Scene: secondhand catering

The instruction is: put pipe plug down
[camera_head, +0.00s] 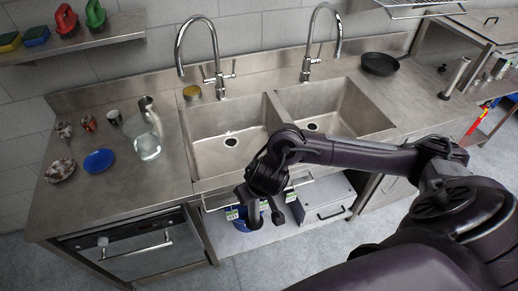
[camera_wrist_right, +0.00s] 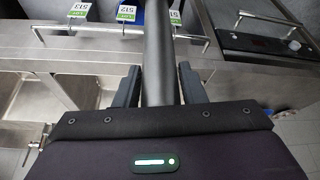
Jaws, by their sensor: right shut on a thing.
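My right gripper (camera_head: 265,208) hangs in front of the sink unit's front edge, near the left basin. In the right wrist view, a grey cylindrical pipe plug (camera_wrist_right: 158,50) runs upward between the two dark fingers (camera_wrist_right: 158,88), and the gripper is shut on it. The pipe plug cannot be made out clearly in the head view. The left sink basin (camera_head: 200,155) and the right sink basin (camera_head: 360,115) look empty, each with a dark drain hole in its floor. My left gripper is not in view.
On the left worktop (camera_head: 125,185) stand a clear jug (camera_head: 147,146), a blue plate (camera_head: 98,161), a patterned bowl (camera_head: 60,170) and several cups. A black pan (camera_head: 380,63) lies behind the right basin. Two tall taps (camera_head: 215,60) rise behind the basins. A tagged rail (camera_wrist_right: 193,36) runs along the front.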

